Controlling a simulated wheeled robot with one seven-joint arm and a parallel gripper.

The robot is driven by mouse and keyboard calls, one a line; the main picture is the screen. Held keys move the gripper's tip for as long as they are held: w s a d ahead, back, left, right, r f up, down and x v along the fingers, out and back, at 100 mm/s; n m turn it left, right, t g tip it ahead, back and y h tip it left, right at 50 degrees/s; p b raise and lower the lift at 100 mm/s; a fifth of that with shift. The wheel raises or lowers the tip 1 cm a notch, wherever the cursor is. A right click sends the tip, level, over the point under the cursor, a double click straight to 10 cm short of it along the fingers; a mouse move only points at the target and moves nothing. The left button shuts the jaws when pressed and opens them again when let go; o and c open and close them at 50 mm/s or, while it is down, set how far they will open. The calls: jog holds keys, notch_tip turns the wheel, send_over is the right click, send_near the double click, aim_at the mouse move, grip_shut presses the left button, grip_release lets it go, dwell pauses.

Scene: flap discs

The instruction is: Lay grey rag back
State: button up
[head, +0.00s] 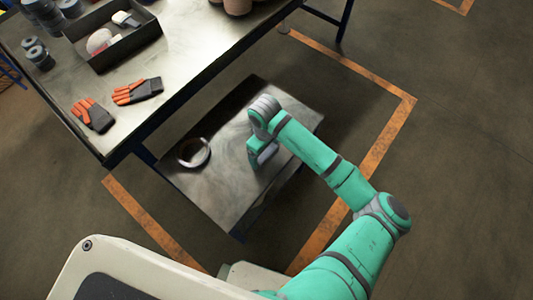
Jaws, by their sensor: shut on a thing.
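My gripper (262,158) is at the end of the green arm, low over the dark metal top of a small low table (215,190). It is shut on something. A small grey patch (268,153) shows at its jaws and looks like the grey rag, but its shape is mostly hidden by the gripper and wrist. I cannot tell whether it touches the tabletop. No other grey rag stands out in view.
A ring-shaped roll (193,152) lies on the low table, left of my gripper. The higher workbench (185,50) holds orange-and-grey gloves (137,91), a dark tray (128,57) and stacked grey discs (38,54). The low tabletop's front part is clear.

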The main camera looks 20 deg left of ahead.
aim_at(266, 154)
jog(key=shift+w+f, duration=0.3)
jog(key=shift+f, duration=0.1)
jog(key=shift+w+f, duration=0.15)
jog(key=shift+f, duration=1.55)
jog(key=o, duration=0.9)
jog(key=shift+f, duration=0.1)
notch_tip(266, 154, up, 12)
jog(key=shift+r, duration=0.15)
jog(key=shift+d, duration=0.1)
